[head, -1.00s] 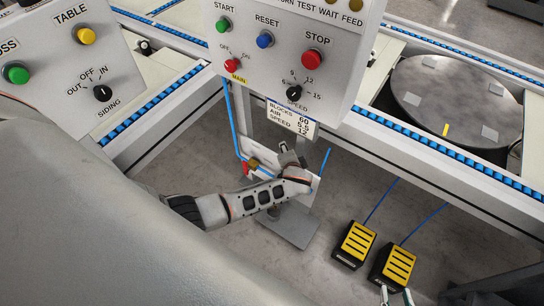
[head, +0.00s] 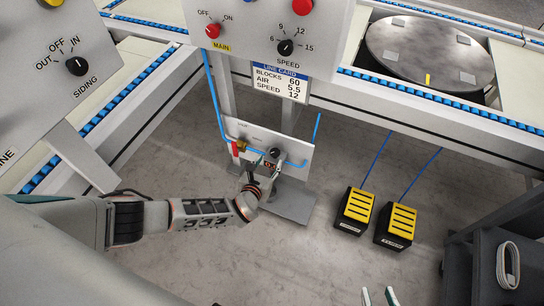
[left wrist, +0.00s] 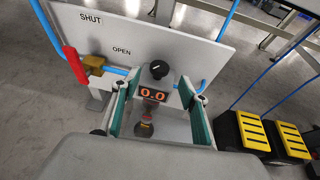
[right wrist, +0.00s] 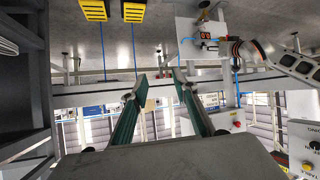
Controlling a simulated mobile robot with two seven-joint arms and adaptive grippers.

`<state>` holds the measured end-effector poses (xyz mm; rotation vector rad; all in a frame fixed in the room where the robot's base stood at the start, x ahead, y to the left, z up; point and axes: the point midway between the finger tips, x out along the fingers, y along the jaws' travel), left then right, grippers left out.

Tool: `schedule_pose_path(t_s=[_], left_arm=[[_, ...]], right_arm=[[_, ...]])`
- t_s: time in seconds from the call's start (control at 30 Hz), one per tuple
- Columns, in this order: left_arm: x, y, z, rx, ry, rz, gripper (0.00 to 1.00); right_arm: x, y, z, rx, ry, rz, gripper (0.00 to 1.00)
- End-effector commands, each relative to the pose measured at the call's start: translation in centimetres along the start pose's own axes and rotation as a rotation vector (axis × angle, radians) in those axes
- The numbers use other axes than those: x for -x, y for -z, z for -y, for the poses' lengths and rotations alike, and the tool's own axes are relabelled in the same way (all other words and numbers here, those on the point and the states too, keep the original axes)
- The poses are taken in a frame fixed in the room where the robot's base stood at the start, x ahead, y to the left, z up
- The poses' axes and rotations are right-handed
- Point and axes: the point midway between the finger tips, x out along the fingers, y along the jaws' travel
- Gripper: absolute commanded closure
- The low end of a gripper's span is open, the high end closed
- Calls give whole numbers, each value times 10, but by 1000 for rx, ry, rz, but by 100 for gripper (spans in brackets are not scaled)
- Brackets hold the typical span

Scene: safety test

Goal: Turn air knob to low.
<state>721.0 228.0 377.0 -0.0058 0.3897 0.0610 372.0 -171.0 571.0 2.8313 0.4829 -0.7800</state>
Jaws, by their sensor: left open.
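The air panel (head: 296,180) is a pale tilted plate below the line card. It carries a small black knob (head: 274,153), also in the left wrist view (left wrist: 159,69), with a lit display reading 0.0 (left wrist: 153,95) below it. The knob's setting is too small to read. A red valve handle (left wrist: 76,65) sits at a brass valve, near the words SHUT and OPEN. My left gripper (head: 264,166) is open in front of the panel, its fingers either side of the display and just short of the knob; contact cannot be told. My right gripper (right wrist: 160,82) is open and empty, away from the panel.
The line card (head: 280,82) reads blocks 60, air 5.5, speed 12. A blue hose (head: 214,98) runs to the valve. Two yellow pedals (head: 356,211) stand on the floor to the right. The control box with the speed knob (head: 285,47) hangs above.

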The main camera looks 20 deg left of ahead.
Motion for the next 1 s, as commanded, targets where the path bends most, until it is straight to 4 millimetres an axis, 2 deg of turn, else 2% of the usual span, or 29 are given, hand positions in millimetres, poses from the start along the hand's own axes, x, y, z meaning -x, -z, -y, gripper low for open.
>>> schedule_pose_path(t_s=[0.13,0.5,0.7,0.93,1.0], left_arm=[[-18,9,0,3,-1,-9,56],[-63,9,0,6,-2,-10,56],[-70,4,0,6,-2,-4,56],[-71,1,0,7,-2,-2,56],[-71,1,0,7,-2,-2,74]], right_arm=[[-4,-2,7,-21,12,-4,71],[-9,25,19,-102,30,-75,71],[-8,36,19,-113,31,-100,71],[-8,37,20,-112,33,-101,71],[-8,36,20,-111,34,-99,71]])
